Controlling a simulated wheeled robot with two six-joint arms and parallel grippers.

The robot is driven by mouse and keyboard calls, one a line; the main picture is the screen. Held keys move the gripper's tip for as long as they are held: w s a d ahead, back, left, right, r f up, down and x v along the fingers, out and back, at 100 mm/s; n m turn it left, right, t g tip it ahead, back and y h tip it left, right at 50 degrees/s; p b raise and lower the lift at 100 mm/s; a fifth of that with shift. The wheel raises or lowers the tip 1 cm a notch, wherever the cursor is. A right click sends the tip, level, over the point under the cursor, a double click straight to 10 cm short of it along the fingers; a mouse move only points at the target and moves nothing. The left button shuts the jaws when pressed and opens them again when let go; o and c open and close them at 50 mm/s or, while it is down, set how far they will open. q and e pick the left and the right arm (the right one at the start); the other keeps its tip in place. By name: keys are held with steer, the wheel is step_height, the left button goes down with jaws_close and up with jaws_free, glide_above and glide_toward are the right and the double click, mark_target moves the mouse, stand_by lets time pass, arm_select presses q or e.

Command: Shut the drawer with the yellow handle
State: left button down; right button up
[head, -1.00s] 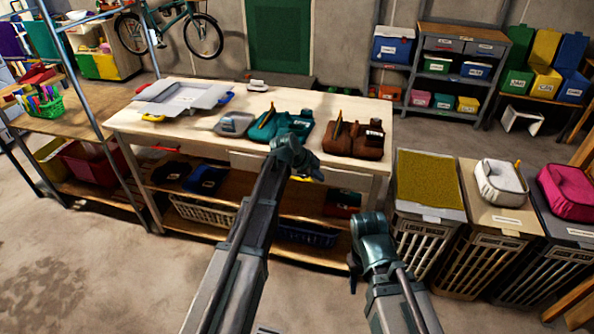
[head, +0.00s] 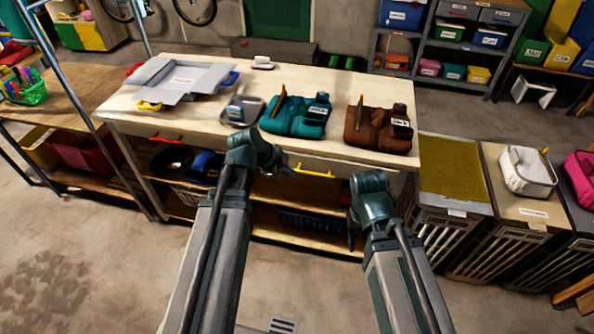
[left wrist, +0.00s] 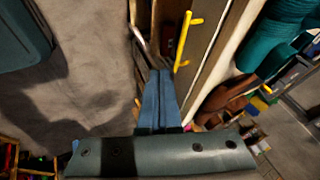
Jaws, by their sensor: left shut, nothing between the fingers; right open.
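The yellow handle (head: 313,171) is on a drawer front (head: 340,168) under the table's front edge, right of centre. It also shows in the left wrist view as a yellow bar (left wrist: 187,42). How far the drawer stands out is hard to tell. My left gripper (head: 283,167) is just left of the handle in the head view, partly hidden behind its wrist. In the left wrist view its shut, empty fingers (left wrist: 164,85) point toward the handle, apart from it. My right gripper (head: 352,232) is open, low in front of the table's right end.
A second drawer with a red handle (head: 166,138) is at the left. Hampers (head: 455,170) stand close on the right. Floor in front is clear.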

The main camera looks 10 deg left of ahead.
mark_target(314, 168)
arm_select(q)
steer(key=w+d+f+b, duration=0.3)
steer(key=w+f+b, duration=0.5)
steer(key=f, duration=0.1)
steer(key=shift+d+b, duration=0.2)
steer(key=shift+b, duration=0.1)
steer(key=w, duration=0.4)
steer(key=shift+w+r, duration=0.1)
steer(key=shift+w, duration=0.3)
steer(key=shift+s, duration=0.2)
